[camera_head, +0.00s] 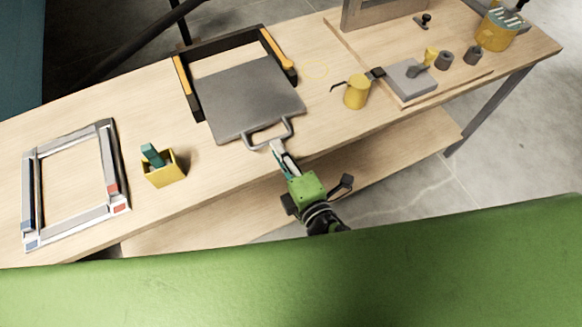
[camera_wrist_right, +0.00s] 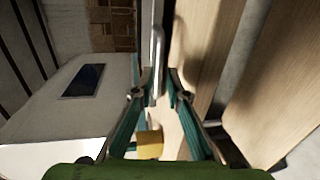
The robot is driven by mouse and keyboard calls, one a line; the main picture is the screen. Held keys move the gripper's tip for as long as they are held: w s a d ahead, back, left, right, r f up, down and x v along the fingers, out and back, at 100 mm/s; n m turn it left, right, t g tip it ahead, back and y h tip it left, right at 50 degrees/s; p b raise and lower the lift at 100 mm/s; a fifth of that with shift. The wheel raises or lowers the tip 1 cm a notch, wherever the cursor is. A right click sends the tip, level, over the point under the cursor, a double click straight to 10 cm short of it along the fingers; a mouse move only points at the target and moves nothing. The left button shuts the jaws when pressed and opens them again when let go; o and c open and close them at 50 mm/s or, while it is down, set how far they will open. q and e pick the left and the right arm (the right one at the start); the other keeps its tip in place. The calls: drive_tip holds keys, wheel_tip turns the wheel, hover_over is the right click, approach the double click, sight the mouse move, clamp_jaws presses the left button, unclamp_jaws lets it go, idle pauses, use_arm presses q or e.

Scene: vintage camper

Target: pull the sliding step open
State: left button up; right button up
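The sliding step is a flat grey plate (camera_head: 245,98) in a dark frame with orange side strips (camera_head: 276,48), on the wooden bench. Its grey loop handle (camera_head: 268,136) sticks out at the near edge; a grey bar (camera_wrist_right: 157,50) that looks like this handle shows in the right wrist view. My right gripper (camera_head: 277,149) is at the handle's near side. Its two fingers (camera_wrist_right: 160,78) stand apart, with the bar in line between their tips. I cannot tell whether they touch it. My left gripper is not in view.
A yellow box with a teal item (camera_head: 164,172) and a grey rectangular frame (camera_head: 74,212) lie left. A yellow mug (camera_head: 356,94) and a grey block on a board (camera_head: 410,80) stand right. A lower shelf (camera_head: 375,165) runs below the bench top (camera_head: 325,115).

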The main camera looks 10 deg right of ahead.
drive_tip(key=v, duration=0.7)
drive_tip(key=shift+s, duration=0.25)
drive_tip(key=shift+d, duration=0.1)
drive_tip(key=s+d+f+m+g+h, duration=0.1)
drive_tip(key=s+d+f+m+g, duration=0.15)
drive_tip(key=f, duration=0.85)
drive_tip(key=s+d+f+m+g+h, duration=0.1)
drive_tip(key=s+d+f+m+g, duration=0.15)
drive_tip(key=f, duration=0.75)
drive_tip(key=s+d+f+m+g+h, duration=0.1)
drive_tip(key=s+d+f+m+g, duration=0.15)
drive_tip(key=f, duration=0.85)
drive_tip(key=s+d+f+m+g+h, duration=0.1)
drive_tip(key=s+d+f+m+g, duration=0.2)
drive_tip(key=s+d+f+m, duration=0.2)
drive_tip(key=s+d+f+m+g, duration=0.3)
drive_tip(key=s+d+f+m, duration=0.2)
drive_tip(key=s+f, duration=0.7)
drive_tip(key=s+m, duration=0.1)
drive_tip(key=s, duration=0.4)
drive_tip(key=shift+d+f+m+h, duration=0.35)
drive_tip(key=shift+d+h, duration=0.05)
drive_tip(key=shift+g, duration=0.25)
